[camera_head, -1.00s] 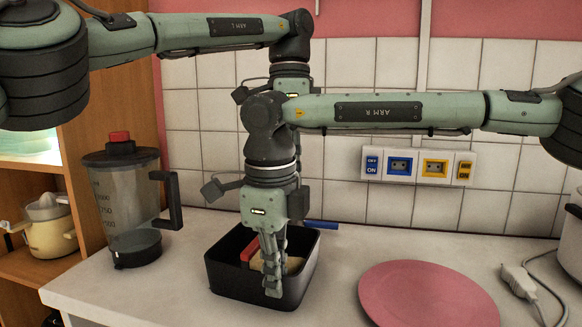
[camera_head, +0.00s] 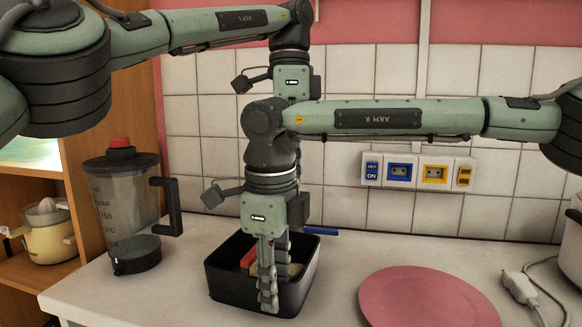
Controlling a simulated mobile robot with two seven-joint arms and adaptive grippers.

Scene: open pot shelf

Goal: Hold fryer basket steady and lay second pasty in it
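The fryer basket is a black open box (camera_head: 232,287) on the worktop, with a blue handle (camera_head: 321,231) sticking out at its back right. A tan piece that looks like a pasty (camera_head: 294,270) shows inside, partly hidden by my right gripper. My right gripper (camera_head: 270,285) points down at the basket, its fingers in front of the tan piece; I cannot tell if they are closed on it. My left gripper's body (camera_head: 291,83) hangs behind my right arm, above and behind the basket. Its fingers are hidden.
A red piece (camera_head: 249,256) shows inside the basket. A blender jug (camera_head: 130,210) stands left of it, and a pink plate (camera_head: 428,297) lies right. A white plug with cable (camera_head: 520,287) lies far right. A tiled wall with sockets (camera_head: 418,172) closes the back.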

